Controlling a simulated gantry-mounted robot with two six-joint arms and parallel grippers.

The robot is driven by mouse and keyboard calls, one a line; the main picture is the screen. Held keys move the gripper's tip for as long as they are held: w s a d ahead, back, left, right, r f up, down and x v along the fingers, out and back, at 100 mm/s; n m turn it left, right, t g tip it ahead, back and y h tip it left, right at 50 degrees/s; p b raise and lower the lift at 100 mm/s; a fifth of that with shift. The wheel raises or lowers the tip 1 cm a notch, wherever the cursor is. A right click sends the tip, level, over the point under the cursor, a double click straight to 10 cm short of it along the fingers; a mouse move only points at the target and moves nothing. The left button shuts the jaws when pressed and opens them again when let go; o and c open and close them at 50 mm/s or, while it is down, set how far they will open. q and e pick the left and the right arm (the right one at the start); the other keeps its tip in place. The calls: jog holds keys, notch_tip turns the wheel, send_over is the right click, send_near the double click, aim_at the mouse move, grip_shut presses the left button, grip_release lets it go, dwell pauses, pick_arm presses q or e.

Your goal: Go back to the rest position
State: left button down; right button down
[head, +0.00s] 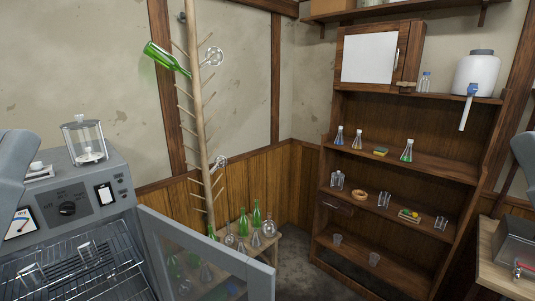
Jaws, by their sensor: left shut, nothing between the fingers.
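My left gripper (14,170) shows as a grey mass at the left edge, in front of the grey oven (75,185). It is shut and holds nothing; its fingertips are hard to make out. A grey piece of my right arm (525,155) shows at the right edge; the right gripper itself is out of the picture.
The oven's glass door (262,283) stands open, with glassware on the rack (70,270). A wooden drying tree (197,100) holds a green bottle (165,58). Bottles and flasks stand on a low bench (262,252). A wooden shelf unit (450,165) holds glassware.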

notch_tip(320, 180, up, 26)
jog(key=p, duration=2.2)
jog(key=shift+f, duration=0.15)
